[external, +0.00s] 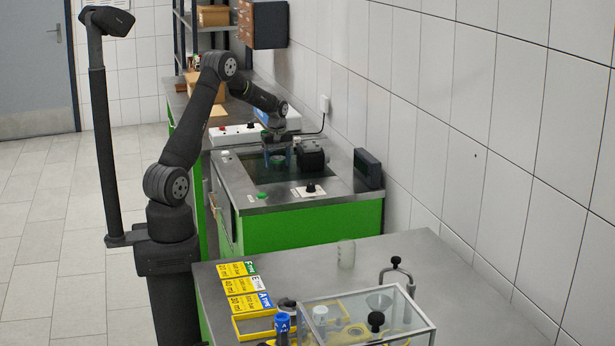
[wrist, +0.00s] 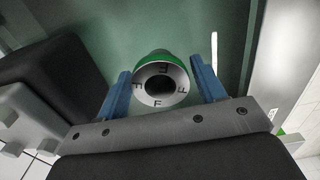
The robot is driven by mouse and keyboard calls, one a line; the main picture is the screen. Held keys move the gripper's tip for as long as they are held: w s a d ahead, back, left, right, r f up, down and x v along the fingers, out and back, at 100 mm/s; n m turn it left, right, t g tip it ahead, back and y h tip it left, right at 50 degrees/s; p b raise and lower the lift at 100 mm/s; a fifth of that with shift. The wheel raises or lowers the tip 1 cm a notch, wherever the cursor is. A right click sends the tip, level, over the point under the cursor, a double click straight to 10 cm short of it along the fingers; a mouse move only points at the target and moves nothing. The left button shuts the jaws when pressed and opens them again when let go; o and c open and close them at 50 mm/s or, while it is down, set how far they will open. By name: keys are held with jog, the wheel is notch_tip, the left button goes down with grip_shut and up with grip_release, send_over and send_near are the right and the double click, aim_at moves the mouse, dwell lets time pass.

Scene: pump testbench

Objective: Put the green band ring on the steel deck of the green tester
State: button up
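The green band ring (wrist: 161,80) shows in the wrist view with its pale end face, marked with F letters, and its dark bore turned to the camera. My gripper (wrist: 160,88) has one blue finger on each side of it, the tips close against its sides, and appears shut on it. In the external view my gripper (external: 278,160) points down over the dark opening of the green tester (external: 310,222), with the small green ring (external: 277,160) between its fingers. The height of the ring above the opening is hard to tell. The steel deck (external: 335,200) surrounds the opening.
A black unit (external: 312,155) stands right of my gripper, and a dark box (external: 368,168) at the deck's right edge. A green button (external: 262,195) and a knob panel (external: 310,191) sit at the deck's front. Bare steel lies front right.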

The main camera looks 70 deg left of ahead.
jog(key=c, duration=0.9)
jog(key=shift+r, duration=0.15)
